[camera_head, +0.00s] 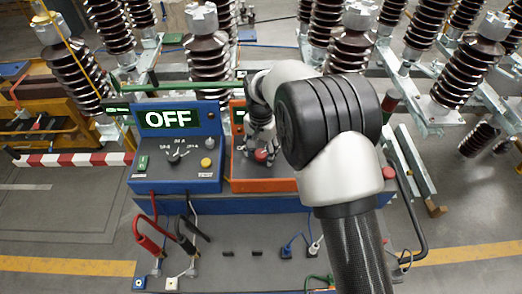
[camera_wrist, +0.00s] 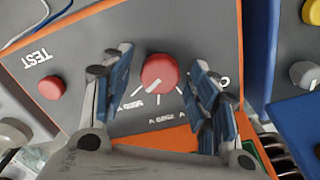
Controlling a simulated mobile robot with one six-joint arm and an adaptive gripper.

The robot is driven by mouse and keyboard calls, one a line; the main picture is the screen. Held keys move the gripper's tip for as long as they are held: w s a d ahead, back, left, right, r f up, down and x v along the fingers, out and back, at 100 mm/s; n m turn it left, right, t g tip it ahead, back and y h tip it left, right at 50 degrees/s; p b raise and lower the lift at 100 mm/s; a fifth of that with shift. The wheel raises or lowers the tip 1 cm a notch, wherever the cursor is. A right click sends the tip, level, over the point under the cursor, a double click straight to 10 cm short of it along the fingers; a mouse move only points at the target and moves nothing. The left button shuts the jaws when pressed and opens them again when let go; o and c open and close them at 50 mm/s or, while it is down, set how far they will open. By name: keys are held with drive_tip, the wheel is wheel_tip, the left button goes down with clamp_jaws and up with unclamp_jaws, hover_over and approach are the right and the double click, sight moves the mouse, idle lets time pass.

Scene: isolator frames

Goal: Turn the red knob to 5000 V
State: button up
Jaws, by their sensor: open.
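The red knob (camera_wrist: 159,72) sits on the grey face of an orange-framed tester (camera_wrist: 205,30) in the wrist view. White tick marks and labels lie around the knob, too small to read surely. My gripper (camera_wrist: 160,85) is open, with one blue-padded finger on each side of the knob and visible gaps between. In the head view the red knob (camera_head: 261,155) shows just below my gripper (camera_head: 262,143). The orange tester (camera_head: 265,185) is partly hidden behind my arm, and its display is mostly covered.
A blue tester (camera_head: 175,150) with a display reading OFF stands left of the orange one. A red TEST button (camera_wrist: 51,87) lies beside the knob. Tall brown insulators (camera_head: 208,70) stand behind, and a green rod (camera_head: 175,87) crosses there.

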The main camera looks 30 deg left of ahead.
sight(261, 153)
drive_tip(key=shift+r, duration=0.15)
wheel_tip(261, 153, up, 12)
idle(0.3)
idle(0.4)
